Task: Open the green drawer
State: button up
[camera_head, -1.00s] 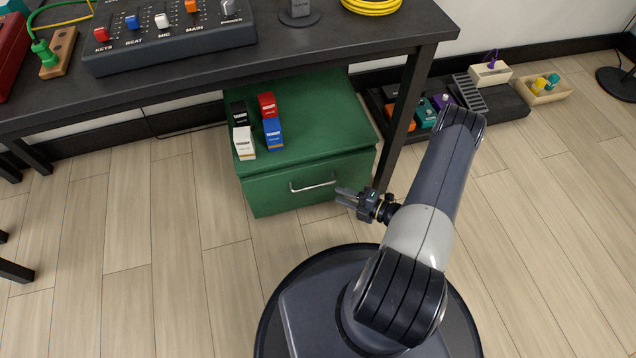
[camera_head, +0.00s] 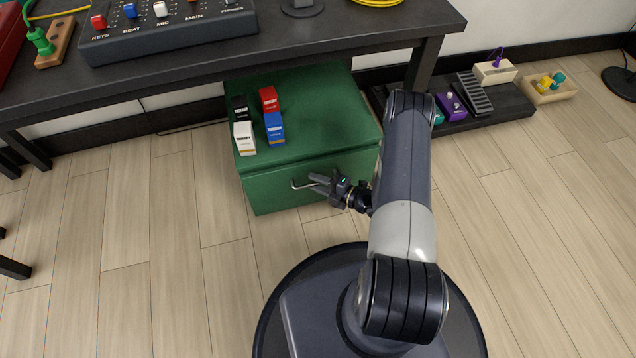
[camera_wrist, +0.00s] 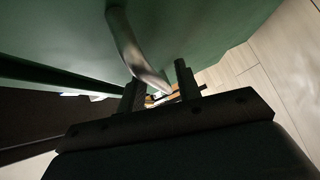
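The green drawer (camera_head: 270,194) is the front of a green cabinet under the dark table. It looks closed, with no gap that I can see. Its metal bar handle (camera_head: 299,186) is partly hidden by my gripper (camera_head: 320,184), which is at the handle's right part. In the wrist view the handle (camera_wrist: 132,47) runs down the green front (camera_wrist: 200,30) toward the space between my gripper's fingers (camera_wrist: 160,86). The fingers are apart, one on each side of the handle's lower end. I cannot tell whether they touch it.
Small black, red (camera_head: 269,99), white (camera_head: 245,138) and blue (camera_head: 274,128) boxes stand on the cabinet top. The table (camera_head: 300,45) overhangs its back, with a table leg (camera_head: 424,72) at the right. A dark pedal board (camera_head: 505,103) lies beyond. The floor (camera_head: 200,280) in front is clear.

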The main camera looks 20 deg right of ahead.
grip_shut()
jog(key=shift+s, duration=0.1)
dwell(0.5)
